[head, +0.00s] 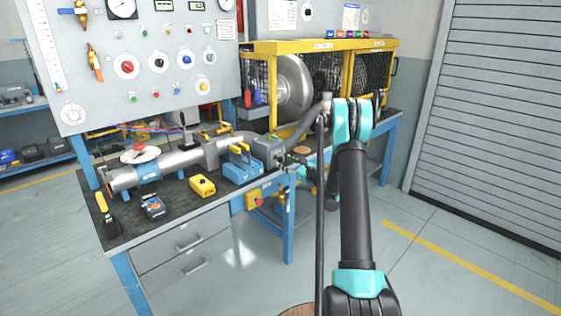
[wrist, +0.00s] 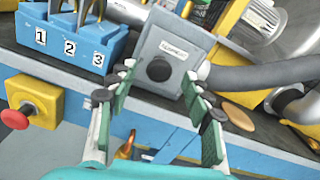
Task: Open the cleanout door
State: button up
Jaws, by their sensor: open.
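The cleanout door is the grey front face (wrist: 174,46) of a grey box in the wrist view, with a small label and a round black knob (wrist: 159,69). The door looks closed, flat on its box. In the head view the grey box (head: 266,150) sits at the bench's front edge, right of the blue block. My gripper (wrist: 158,84) is open, its two green-padded fingers on either side of the knob and nearer the camera. I see no clear contact with the knob. In the head view my gripper is small and partly hidden by my arm.
A blue block (wrist: 75,40) numbered 1 to 3 stands left of the door. A red-buttoned yellow box (wrist: 37,102) is on the bench front. A grey hose (wrist: 265,76) leaves the box's right side. A yellow blower cage (head: 262,46) stands behind.

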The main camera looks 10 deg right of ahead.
aim_at(281, 160)
jog(key=shift+x, duration=2)
jog(key=shift+c, duration=0.2)
grip_shut()
